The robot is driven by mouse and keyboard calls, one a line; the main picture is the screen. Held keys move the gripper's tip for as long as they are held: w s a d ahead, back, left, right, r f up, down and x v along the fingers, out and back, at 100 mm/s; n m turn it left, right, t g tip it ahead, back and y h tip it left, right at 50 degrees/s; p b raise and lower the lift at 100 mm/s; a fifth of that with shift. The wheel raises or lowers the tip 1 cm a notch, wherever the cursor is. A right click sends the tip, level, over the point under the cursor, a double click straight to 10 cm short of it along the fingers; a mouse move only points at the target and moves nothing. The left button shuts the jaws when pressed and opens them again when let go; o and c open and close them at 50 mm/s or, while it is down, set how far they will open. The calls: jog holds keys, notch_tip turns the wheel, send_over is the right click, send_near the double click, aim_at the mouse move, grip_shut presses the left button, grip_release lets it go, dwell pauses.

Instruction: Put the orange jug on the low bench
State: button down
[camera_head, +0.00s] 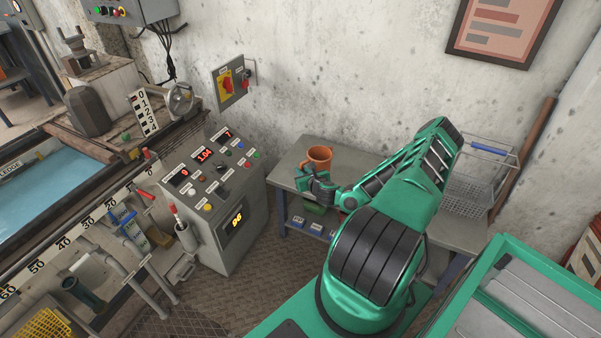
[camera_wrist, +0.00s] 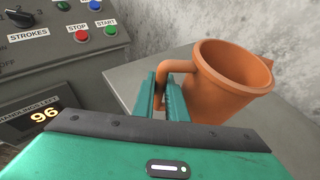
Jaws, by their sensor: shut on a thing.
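The orange jug (camera_head: 319,157) is at the left end of the low bench (camera_head: 290,160) in the head view. It is upright, with its open rim facing up. In the wrist view the jug (camera_wrist: 225,85) fills the right side, and its handle runs between my fingers. My gripper (camera_wrist: 170,98) is shut on the handle. In the head view my gripper (camera_head: 312,180) reaches the jug from the front. The bench top (camera_wrist: 155,75) also shows behind the jug in the wrist view. I cannot tell whether the jug's base touches the bench, as its underside is hidden.
A grey control console (camera_head: 215,195) stands close to the left of the bench. A wire basket (camera_head: 470,185) sits at the bench's right end. Several small items (camera_head: 312,226) lie on the bench's lower shelf. A concrete wall (camera_head: 330,70) rises behind.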

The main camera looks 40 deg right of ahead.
jog(key=shift+f, duration=0.35)
jog(key=c, duration=1.7)
grip_release()
jog(key=shift+s, duration=0.15)
jog(key=v, duration=1)
jog(key=shift+s+r, duration=0.1)
jog(key=shift+r, duration=4.95)
